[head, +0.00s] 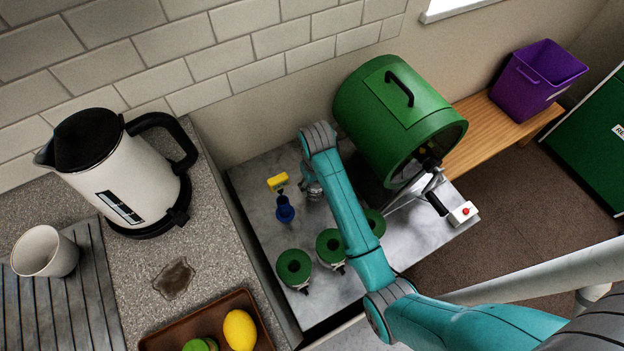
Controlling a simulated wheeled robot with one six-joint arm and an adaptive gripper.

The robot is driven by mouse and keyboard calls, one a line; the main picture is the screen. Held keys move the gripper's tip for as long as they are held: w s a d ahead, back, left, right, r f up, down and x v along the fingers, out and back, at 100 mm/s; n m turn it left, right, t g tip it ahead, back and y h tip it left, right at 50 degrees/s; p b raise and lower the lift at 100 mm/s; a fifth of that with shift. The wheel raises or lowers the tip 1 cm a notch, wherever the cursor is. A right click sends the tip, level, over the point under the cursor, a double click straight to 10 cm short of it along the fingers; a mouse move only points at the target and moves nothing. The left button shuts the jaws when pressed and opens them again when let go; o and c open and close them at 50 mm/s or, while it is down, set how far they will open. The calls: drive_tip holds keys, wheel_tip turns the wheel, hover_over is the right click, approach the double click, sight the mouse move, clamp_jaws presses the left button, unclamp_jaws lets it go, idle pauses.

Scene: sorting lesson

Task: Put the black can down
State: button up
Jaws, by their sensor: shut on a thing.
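My gripper (313,188) hangs below the teal wrist, low over the grey marble-look worktop (265,232). Only a small grey part of it shows, and its fingertips are mostly hidden behind my arm. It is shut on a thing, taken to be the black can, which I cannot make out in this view. A small blue thing (285,209) and a yellow block (278,182) are just left of the gripper. Whether they touch it or the worktop is unclear.
A green drum (378,115) with a crank stands right of my arm. Several green-topped round pieces, one of them a green ring (294,267), sit at the front. A kettle (122,168), mug (45,252) and brown tray (165,338) with fruit are left. The worktop's left strip is clear.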

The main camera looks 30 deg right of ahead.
drive_tip(key=shift+f, duration=0.4)
drive_tip(key=shift+f, duration=0.15)
drive_tip(key=o, duration=0.8)
drive_tip(key=shift+c, duration=0.2)
